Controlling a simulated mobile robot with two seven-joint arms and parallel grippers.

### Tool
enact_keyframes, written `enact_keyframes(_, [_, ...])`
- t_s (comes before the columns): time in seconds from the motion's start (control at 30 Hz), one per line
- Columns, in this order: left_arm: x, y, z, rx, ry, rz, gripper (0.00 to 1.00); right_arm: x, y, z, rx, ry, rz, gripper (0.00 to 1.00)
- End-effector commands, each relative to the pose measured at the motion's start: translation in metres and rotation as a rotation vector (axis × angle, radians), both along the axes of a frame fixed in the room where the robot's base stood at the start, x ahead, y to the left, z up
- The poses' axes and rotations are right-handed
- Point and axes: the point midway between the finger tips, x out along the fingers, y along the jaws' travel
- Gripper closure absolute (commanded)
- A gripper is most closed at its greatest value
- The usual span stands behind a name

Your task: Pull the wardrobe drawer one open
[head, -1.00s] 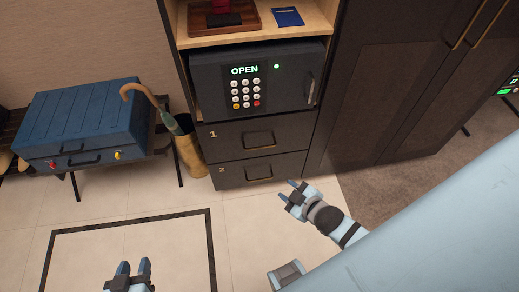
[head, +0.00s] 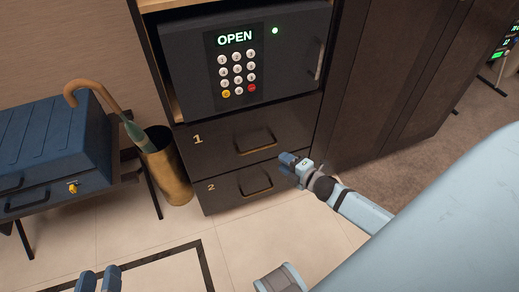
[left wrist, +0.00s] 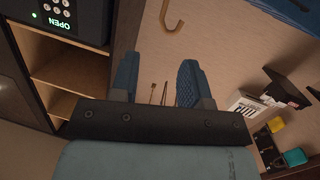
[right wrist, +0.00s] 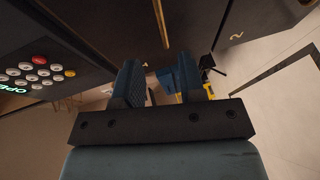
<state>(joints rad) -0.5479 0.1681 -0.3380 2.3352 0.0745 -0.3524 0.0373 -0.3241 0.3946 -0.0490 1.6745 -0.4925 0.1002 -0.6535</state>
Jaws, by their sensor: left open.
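Drawer one (head: 205,155) is the dark upper drawer marked 1, below the safe, with a dark handle (head: 256,143) at its middle. It looks shut. Drawer two (head: 222,200), marked 2, is shut below it. My right gripper (head: 287,160) is in front of the right side of the drawers, right of and slightly below drawer one's handle, and empty. In the right wrist view its fingers (right wrist: 157,82) are spread, facing the drawer fronts. My left gripper (head: 98,280) is low at the bottom left, away from the drawers; its fingers (left wrist: 158,85) are apart and empty.
The safe (head: 290,70), showing OPEN, sits above the drawers. A brass umbrella stand (head: 170,175) and a blue suitcase (head: 50,140) on a rack stand to the left. A dark wardrobe (head: 385,80) rises at the right. The tiled floor in front is clear.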

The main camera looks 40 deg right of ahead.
Motion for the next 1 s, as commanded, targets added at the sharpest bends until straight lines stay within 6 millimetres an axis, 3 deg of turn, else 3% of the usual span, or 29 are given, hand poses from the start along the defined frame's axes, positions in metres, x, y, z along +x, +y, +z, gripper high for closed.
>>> enact_keyframes(0.3, [0.003,-0.011,0.025,-0.077,-0.126,-0.026,0.57,0.067,0.011,-0.014,-0.001,-0.001,-0.001,0.63])
enact_keyframes(0.5, [0.003,-0.016,0.041,-0.121,-0.193,-0.04,0.57,0.098,0.016,-0.02,0.001,0.0,-0.001,0.63])
enact_keyframes(0.7, [0.002,-0.019,0.048,-0.142,-0.223,-0.049,0.57,0.111,0.018,-0.021,0.002,0.001,-0.001,0.63])
enact_keyframes(1.0, [0.001,-0.019,0.052,-0.146,-0.23,-0.05,0.57,0.113,0.019,-0.021,0.002,0.002,-0.001,0.65])
